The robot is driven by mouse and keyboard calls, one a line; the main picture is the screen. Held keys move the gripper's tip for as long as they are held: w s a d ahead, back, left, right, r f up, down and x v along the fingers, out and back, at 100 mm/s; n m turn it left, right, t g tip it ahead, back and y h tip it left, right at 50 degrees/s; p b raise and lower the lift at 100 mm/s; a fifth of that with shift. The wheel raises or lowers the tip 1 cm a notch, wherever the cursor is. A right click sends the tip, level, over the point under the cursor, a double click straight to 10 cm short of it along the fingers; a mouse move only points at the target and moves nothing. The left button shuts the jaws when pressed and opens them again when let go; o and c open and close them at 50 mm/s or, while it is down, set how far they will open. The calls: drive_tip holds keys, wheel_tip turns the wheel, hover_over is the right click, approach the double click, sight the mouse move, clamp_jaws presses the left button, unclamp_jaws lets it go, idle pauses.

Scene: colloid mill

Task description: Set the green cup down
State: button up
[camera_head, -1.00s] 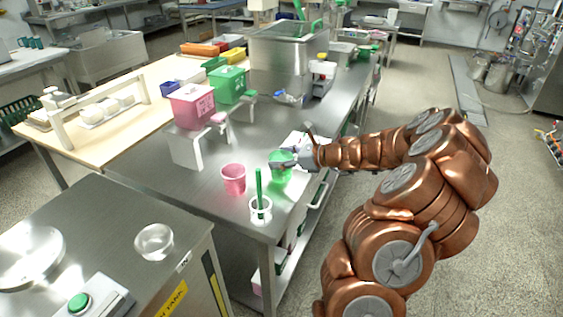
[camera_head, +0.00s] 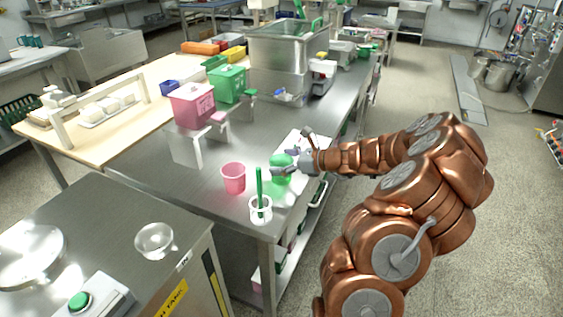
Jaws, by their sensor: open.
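The green cup (camera_head: 281,178) is on the right side of the steel table (camera_head: 215,200), behind the clear beaker and right of the pink cup (camera_head: 233,178). It looks upright. My gripper (camera_head: 283,168) is at the cup's upper part, with its grey fingers open around or beside it; the small view does not show which. The fingers hide part of the cup. Its base appears to be on the tabletop, but the contact is too small to see clearly.
A clear beaker (camera_head: 260,212) with a green stick (camera_head: 259,185) stands near the table's front corner. A pink bin (camera_head: 193,105) on a white stand (camera_head: 186,148) and a green bin (camera_head: 227,84) stand farther back. Bare steel lies left of the pink cup.

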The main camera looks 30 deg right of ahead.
drive_tip(key=shift+s+d+r, duration=0.1)
drive_tip(key=shift+r, duration=0.1)
drive_tip(key=v, duration=1.1)
drive_tip(key=shift+s+b, duration=0.25)
drive_tip(key=shift+b, duration=0.05)
drive_tip(key=shift+d+r, duration=0.1)
